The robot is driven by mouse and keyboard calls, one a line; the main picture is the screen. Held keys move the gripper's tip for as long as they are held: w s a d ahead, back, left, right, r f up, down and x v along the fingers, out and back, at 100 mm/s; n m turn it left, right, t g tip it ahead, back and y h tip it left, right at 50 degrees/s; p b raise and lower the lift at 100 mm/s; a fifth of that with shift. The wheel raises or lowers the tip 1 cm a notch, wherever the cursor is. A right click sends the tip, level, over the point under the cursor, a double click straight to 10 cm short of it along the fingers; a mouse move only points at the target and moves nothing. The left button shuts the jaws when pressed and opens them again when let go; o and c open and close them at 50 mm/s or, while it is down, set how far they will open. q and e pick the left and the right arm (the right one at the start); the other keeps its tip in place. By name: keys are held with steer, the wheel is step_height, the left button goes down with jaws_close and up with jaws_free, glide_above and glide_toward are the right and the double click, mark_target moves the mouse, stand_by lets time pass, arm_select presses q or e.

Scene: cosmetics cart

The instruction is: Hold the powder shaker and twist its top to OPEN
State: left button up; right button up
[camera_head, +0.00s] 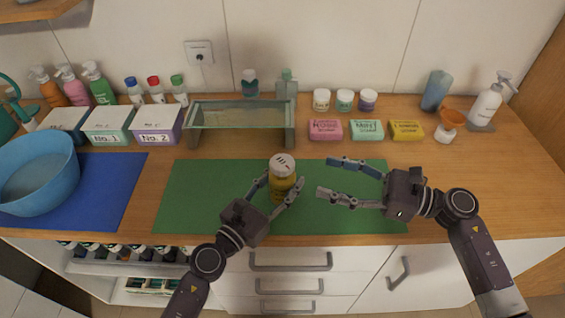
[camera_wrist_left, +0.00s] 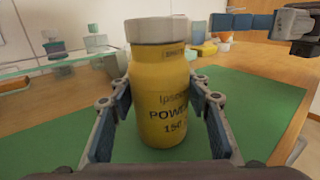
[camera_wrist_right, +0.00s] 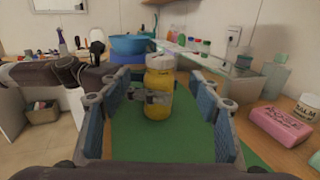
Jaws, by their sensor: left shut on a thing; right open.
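The powder shaker (camera_head: 283,184) is a yellow bottle with a white top (camera_head: 282,164). It stands upright over the green mat (camera_head: 190,190); I cannot tell whether its base touches the mat. My left gripper (camera_head: 280,192) is shut on the bottle's body, one finger on each side, below the top. The left wrist view shows the label and the top (camera_wrist_left: 162,28) clear of the fingers. My right gripper (camera_head: 337,179) is open and empty, to the right of the shaker and apart from it. In the right wrist view the shaker (camera_wrist_right: 159,88) shows between the open fingers.
A glass shelf (camera_head: 240,116) stands behind the mat. Pink, mint and yellow soap boxes (camera_head: 367,130) lie behind my right gripper. A blue basin (camera_head: 38,178) sits at the left on a blue mat (camera_head: 105,185).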

mark_target(282, 161)
steer(key=x, duration=1.1)
steer(key=shift+w+a, duration=0.15)
steer(key=shift+a, duration=0.2)
steer(key=c, duration=1.2)
